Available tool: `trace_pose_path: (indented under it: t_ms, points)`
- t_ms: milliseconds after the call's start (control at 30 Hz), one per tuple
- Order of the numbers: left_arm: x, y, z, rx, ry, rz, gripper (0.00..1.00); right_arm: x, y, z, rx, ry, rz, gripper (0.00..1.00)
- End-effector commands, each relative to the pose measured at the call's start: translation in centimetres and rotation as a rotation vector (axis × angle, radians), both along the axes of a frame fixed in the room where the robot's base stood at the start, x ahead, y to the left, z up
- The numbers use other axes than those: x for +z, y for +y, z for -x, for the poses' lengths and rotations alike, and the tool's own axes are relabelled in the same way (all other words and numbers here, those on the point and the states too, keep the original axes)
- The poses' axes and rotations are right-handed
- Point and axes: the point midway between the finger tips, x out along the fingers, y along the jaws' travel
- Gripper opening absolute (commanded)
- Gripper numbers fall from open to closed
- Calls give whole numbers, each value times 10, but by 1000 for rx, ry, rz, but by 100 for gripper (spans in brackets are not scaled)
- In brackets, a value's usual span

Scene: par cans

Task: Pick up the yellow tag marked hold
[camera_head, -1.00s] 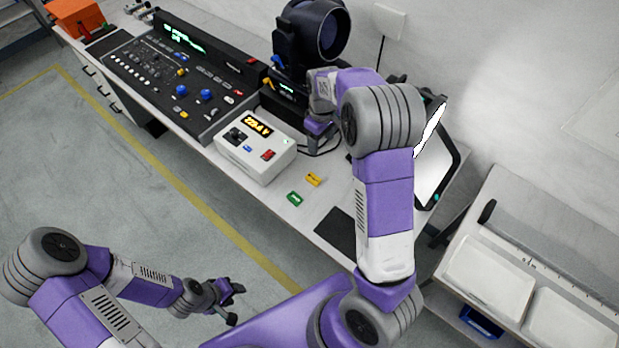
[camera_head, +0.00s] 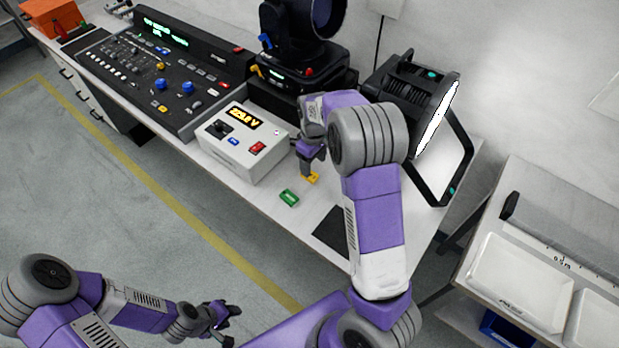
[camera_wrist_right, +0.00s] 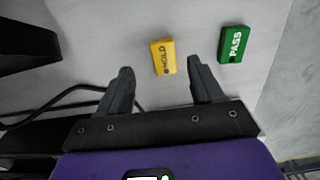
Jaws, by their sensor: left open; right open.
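The yellow tag marked HOLD (camera_wrist_right: 163,57) lies flat on the white bench top. In the right wrist view it is just beyond and between the open fingertips of my right gripper (camera_wrist_right: 161,78), with no finger seen touching it. In the head view the yellow tag (camera_head: 311,178) shows partly, right below my right gripper (camera_head: 310,168), which points down at it. A green tag marked PASS (camera_wrist_right: 234,44) lies to its right; it also shows in the head view (camera_head: 289,197). My left gripper (camera_head: 228,322) is open and empty, low over the floor at left.
A white box with a lit display (camera_head: 243,142) stands left of the tags. A black mixing desk (camera_head: 165,80) and black stage lights (camera_head: 425,105) stand on the bench behind. A dark pad (camera_head: 332,230) lies nearer. A black cable (camera_wrist_right: 50,100) crosses the bench.

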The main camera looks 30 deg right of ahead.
Motion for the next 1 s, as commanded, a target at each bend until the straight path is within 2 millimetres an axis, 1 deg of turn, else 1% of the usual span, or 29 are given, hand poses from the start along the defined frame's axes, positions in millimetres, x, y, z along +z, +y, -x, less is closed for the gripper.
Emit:
trace_pose_path:
  t_ms: [167, 267, 367, 433, 600, 633, 1000]
  points:
    - [-9, 0, 0, 0, 0, 0, 43, -20, 4, -2, 2, 3, 1, 66]
    - [-16, 0, 0, 0, 0, 0, 43, -37, 8, -4, 3, 2, 1, 66]
    - [-20, 0, 0, 0, 0, 0, 43, -50, 6, -4, 1, 3, 1, 66]
    - [-21, 0, 0, 0, 0, 0, 43, -53, 6, -4, 0, 1, 1, 66]
    - [-19, 0, 0, 0, 0, 0, 43, -52, 6, -4, 0, 0, 1, 66]
    - [-19, 0, 0, 0, 0, 0, 43, -52, 6, -4, 0, 0, 1, 64]
    - [-19, 0, 0, 0, 0, 0, 43, -51, 6, -4, 1, 0, 1, 8]
